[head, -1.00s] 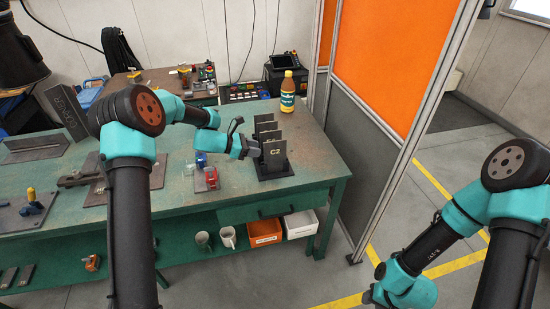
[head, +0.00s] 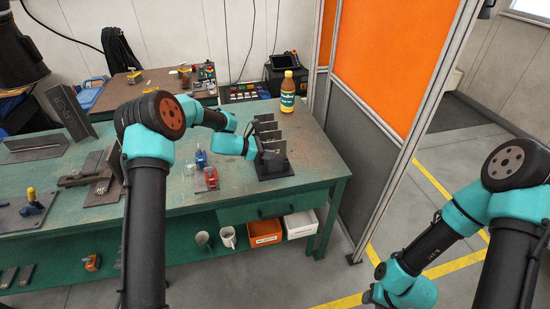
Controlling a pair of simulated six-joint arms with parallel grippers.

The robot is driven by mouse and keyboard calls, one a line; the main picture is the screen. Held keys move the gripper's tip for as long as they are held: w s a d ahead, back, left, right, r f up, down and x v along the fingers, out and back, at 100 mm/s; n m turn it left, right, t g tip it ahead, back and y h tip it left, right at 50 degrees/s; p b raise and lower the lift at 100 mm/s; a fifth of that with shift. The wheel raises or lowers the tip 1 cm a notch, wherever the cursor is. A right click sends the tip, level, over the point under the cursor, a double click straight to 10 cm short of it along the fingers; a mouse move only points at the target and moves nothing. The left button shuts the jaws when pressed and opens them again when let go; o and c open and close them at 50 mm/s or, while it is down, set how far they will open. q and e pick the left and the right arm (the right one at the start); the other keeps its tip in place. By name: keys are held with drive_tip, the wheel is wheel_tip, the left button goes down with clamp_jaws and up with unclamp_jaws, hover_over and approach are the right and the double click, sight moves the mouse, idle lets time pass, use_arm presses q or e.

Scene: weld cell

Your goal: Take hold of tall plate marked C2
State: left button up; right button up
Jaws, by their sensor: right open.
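The dark plate marked C2 (head: 278,164) stands in the front of a black rack (head: 276,173) near the right end of the green workbench. Its marking is now partly hidden. My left gripper (head: 264,151) is at the left side of this plate, its fingers over the plate's face. The fingers are small and dark against the plate, so I cannot tell whether they grip it. My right gripper (head: 371,297) is low at the bottom of the view, empty and open, away from the bench.
More dark plates (head: 266,127) stand behind C2 in the rack. A yellow bottle (head: 287,92) stands behind them. Red (head: 211,177) and blue (head: 201,158) items lie left of the rack. An orange screen (head: 378,60) rises right of the bench.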

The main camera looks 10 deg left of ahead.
idle(0.4)
use_arm(q)
clamp_jaws()
drive_tip(key=shift+r, duration=0.1)
idle(0.3)
